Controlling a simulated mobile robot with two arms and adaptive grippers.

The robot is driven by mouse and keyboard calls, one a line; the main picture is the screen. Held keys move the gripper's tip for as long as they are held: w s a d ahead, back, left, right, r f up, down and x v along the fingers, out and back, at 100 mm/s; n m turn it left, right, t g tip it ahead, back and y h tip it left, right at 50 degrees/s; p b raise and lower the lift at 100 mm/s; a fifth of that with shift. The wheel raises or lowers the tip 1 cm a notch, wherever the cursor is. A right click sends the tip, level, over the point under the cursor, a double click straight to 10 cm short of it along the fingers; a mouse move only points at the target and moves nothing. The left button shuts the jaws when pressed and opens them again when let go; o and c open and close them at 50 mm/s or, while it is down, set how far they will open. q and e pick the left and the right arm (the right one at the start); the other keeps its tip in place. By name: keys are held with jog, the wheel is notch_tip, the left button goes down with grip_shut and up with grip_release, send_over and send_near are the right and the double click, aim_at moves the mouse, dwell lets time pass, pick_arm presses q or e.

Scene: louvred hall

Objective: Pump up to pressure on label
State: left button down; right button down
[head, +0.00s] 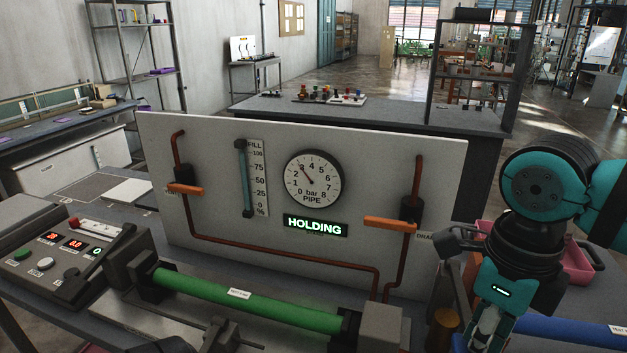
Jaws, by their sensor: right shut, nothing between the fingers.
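A white panel (365,255) carries a round gauge (313,178) marked bar PIPE, its needle near 3. Below it a lit display (316,226) reads HOLDING. A bluish fill tube (244,180) stands beside a percent scale. Orange valve levers sit at left (185,190) and right (390,223), the right one by a partly hidden drain label. A green pipe (245,300) is held between end blocks before the panel; its small white label (239,294) is unreadable. My right gripper (487,328) is shut and empty at lower right, right of the pipe's end block. My left gripper is not seen.
A control box (55,250) with red and green readouts, buttons and a black lever (92,262) sits at left. A blue pipe (570,331) and pink bin (577,262) lie at right, near my arm. A bench (400,115) stands behind the panel.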

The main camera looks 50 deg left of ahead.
notch_tip(320, 180, down, 11)
jog(key=b, duration=0.9)
jog(key=shift+s+r, duration=0.2)
dwell(0.7)
jog(key=shift+d, duration=0.1)
notch_tip(320, 180, up, 11)
jog(key=p, duration=0.7)
jog(key=shift+w, duration=0.15)
jog(key=shift+f, duration=0.3)
jog(key=shift+f+b, duration=1.95)
jog(key=shift+f, duration=0.15)
jog(key=shift+f+b, duration=0.3)
